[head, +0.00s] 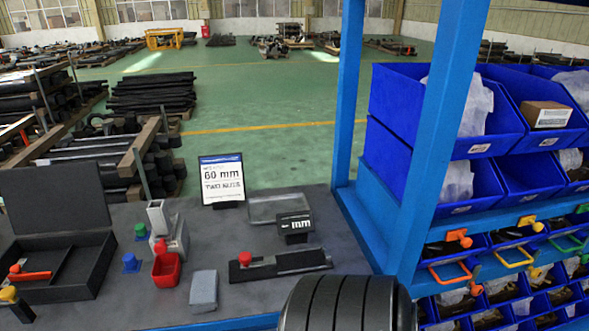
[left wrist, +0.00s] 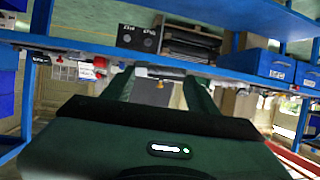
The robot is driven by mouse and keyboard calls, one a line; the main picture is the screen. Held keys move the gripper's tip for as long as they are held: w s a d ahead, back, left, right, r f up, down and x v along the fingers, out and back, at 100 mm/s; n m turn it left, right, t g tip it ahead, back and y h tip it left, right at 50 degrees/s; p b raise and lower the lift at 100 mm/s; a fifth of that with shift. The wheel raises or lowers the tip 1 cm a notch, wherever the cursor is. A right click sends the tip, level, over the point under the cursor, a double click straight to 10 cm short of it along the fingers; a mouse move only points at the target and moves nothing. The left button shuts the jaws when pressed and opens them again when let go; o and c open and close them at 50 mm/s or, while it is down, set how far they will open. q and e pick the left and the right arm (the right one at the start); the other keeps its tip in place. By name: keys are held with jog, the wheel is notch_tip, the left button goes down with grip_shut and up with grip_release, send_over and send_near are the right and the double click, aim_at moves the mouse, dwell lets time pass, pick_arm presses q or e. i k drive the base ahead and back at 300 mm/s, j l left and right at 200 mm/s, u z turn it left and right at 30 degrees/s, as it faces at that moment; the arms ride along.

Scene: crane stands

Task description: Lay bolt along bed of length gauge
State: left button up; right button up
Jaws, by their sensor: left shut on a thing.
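The length gauge (head: 290,264) lies on the grey bench in the head view. It has a long dark bed, a red knob at its left end and a small "mm" display (head: 295,224) behind it. No bolt shows on the bed. In the left wrist view my left gripper (left wrist: 160,75) has its two green fingers pointing away, shut on a small grey bar-like thing at the tips, which looks like the bolt; its ends are hard to make out. Neither gripper shows in the head view, and my right gripper shows in no view.
Left of the gauge are a grey block (head: 203,291), a red cup (head: 167,270) and an open black case (head: 60,265). A blue bin rack (head: 430,150) bounds the right.

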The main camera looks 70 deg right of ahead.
aim_at(299, 260)
jog(key=k+l+z, duration=0.25)
jog(key=l, duration=0.35)
jog(key=k+l+z, duration=0.3)
jog(key=l, duration=0.35)
jog(key=k+l+z, duration=0.1)
jog(key=l, duration=0.25)
jog(key=k+l+z, duration=0.15)
jog(key=l, duration=0.2)
